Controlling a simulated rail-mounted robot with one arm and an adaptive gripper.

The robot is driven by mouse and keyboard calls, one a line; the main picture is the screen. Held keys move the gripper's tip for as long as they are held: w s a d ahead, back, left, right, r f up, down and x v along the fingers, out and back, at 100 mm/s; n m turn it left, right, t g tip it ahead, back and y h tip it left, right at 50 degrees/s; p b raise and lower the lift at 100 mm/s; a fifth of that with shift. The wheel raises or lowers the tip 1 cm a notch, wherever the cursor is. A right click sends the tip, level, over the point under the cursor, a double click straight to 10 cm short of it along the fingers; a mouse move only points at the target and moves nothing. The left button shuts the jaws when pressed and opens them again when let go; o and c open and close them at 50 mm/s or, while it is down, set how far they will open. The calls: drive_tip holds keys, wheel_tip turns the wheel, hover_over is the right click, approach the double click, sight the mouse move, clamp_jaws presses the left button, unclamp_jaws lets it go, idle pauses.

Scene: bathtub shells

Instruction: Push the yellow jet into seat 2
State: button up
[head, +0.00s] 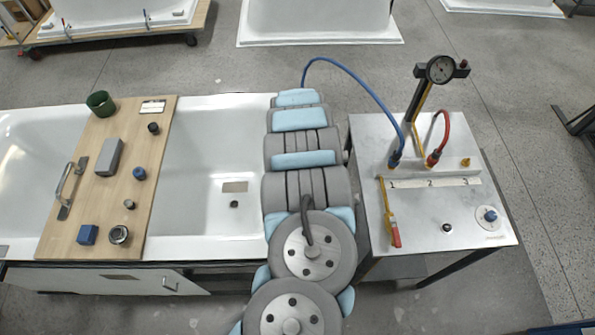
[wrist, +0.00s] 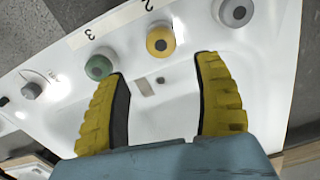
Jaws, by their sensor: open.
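The yellow jet (wrist: 161,38) shows in the wrist view as a yellow ring with a grey centre, on the white tub's rim ahead of my gripper. My gripper (wrist: 160,66) is open, with its yellow fingers spread apart and nothing between the tips. The yellow jet lies just beyond the fingertips, apart from them. In the head view my arm hides the jets and fingers.
A green jet (wrist: 98,67) is close to the left fingertip, and a grey-centred one (wrist: 235,12) is at upper right. A grey knob (wrist: 31,90) is at left. A wooden board (head: 120,180) with several items spans the tub. A gauge bench (head: 430,215) stands right.

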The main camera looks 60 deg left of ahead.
drive_tip(key=shift+r, duration=0.65)
